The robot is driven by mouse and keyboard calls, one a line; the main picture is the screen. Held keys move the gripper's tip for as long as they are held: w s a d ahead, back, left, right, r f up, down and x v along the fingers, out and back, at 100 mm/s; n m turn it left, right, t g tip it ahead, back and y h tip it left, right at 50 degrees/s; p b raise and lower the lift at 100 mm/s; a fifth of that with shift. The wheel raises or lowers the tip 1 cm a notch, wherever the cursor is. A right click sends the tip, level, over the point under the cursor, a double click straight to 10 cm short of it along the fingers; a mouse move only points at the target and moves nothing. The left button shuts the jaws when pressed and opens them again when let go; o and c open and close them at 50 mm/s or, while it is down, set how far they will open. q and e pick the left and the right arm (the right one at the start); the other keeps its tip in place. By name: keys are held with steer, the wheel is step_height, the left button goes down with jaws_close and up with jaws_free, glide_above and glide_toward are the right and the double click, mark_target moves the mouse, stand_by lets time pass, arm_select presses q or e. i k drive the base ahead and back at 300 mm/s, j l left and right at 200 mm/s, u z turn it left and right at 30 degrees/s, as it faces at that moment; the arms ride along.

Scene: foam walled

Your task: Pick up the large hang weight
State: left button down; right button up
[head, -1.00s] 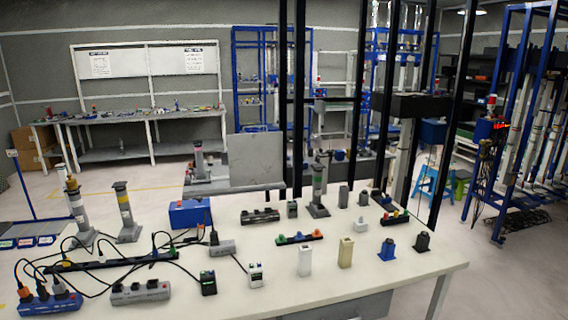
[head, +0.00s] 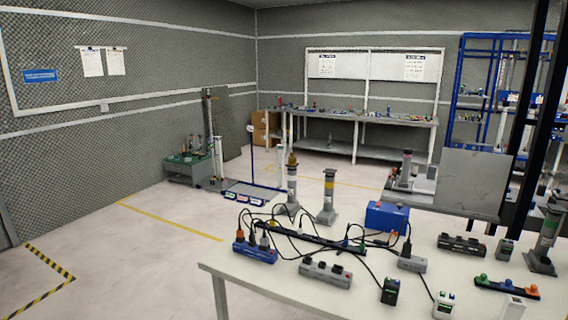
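I cannot tell for certain which object is the large hang weight. Several upright posts on square bases are in view. A dark grey post with a green and white label (head: 547,238) stands on the table at the right edge. Neither of my grippers is in view.
A long workbench (head: 350,118) stands along the back wall. Dark vertical posts (head: 520,120) rise at the right.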

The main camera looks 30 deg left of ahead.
mark_target(292, 161)
steer(key=u, duration=1)
steer(key=i+j, duration=0.1)
steer(key=j, duration=0.2)
steer(key=i+j+u, duration=0.15)
steer(key=j, duration=0.15)
